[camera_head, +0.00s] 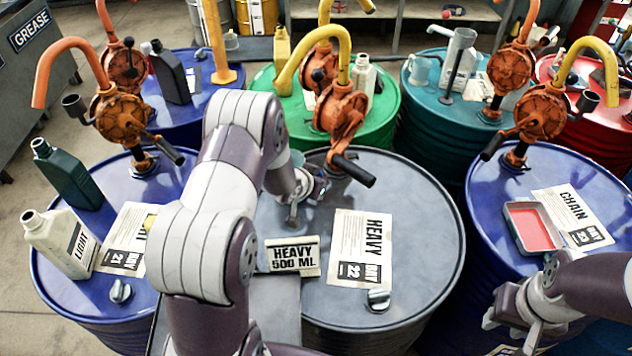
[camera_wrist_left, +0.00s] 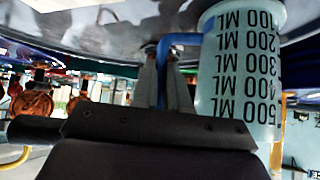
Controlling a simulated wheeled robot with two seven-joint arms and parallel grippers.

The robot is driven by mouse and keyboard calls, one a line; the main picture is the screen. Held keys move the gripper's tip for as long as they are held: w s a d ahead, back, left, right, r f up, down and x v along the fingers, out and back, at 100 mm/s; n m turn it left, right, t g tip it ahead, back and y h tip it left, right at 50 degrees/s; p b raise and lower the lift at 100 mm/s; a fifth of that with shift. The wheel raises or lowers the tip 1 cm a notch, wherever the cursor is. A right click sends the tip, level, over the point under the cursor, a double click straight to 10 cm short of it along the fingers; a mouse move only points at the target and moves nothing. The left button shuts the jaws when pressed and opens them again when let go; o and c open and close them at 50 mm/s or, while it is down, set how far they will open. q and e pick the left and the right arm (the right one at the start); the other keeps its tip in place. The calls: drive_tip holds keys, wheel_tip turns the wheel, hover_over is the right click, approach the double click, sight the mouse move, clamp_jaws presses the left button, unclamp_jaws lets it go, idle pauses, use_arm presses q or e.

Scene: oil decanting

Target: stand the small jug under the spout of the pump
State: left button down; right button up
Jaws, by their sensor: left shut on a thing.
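The small jug (camera_wrist_left: 240,75) is pale green, with black ML marks and a blue handle (camera_wrist_left: 185,40). My left gripper (camera_wrist_left: 168,85) is shut on that handle, with the jug beside the fingers. In the head view my left gripper (camera_head: 306,190) is over the grey drum (camera_head: 420,225), and my arm hides most of the jug. The wrist view is upside down, and the jug's base is close to the drum top; I cannot tell if it touches. The orange pump (camera_head: 340,108) has a yellow spout (camera_head: 290,72) curving down left. My right gripper (camera_head: 515,325) is open and empty, lower right.
A HEAVY 500 ML sign (camera_head: 293,256), a HEAVY sheet (camera_head: 361,245) and a metal cap (camera_head: 378,299) are on the grey drum. A LIGHT bottle (camera_head: 62,240) stands on the left blue drum. The pump's black-gripped crank (camera_head: 353,170) projects near my left gripper.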

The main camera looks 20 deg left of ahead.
use_arm(q)
drive_tip(key=shift+f, duration=0.45)
drive_tip(key=shift+s, duration=0.1)
drive_tip(key=shift+s, duration=0.1)
drive_tip(key=shift+f+b, duration=0.15)
drive_tip(key=shift+b, duration=0.15)
drive_tip(key=c, duration=1.1)
unclamp_jaws()
drive_tip(key=shift+c, duration=0.2)
drive_tip(key=shift+r+p, duration=0.25)
drive_tip(key=shift+p, duration=0.05)
drive_tip(key=d+v, duration=0.1)
drive_tip(key=v, duration=1.1)
drive_tip(key=s+d+r+g, duration=0.2)
drive_tip(key=s+d+g, duration=0.1)
drive_tip(key=s, duration=0.5)
drive_tip(key=s+d+r+n+g, duration=0.1)
drive_tip(key=s+d+g, duration=0.3)
drive_tip(key=s, duration=0.4)
drive_tip(key=shift+d+r+g+y, duration=0.3)
drive_tip(key=shift+r+y, duration=0.1)
drive_tip(key=shift+r, duration=0.1)
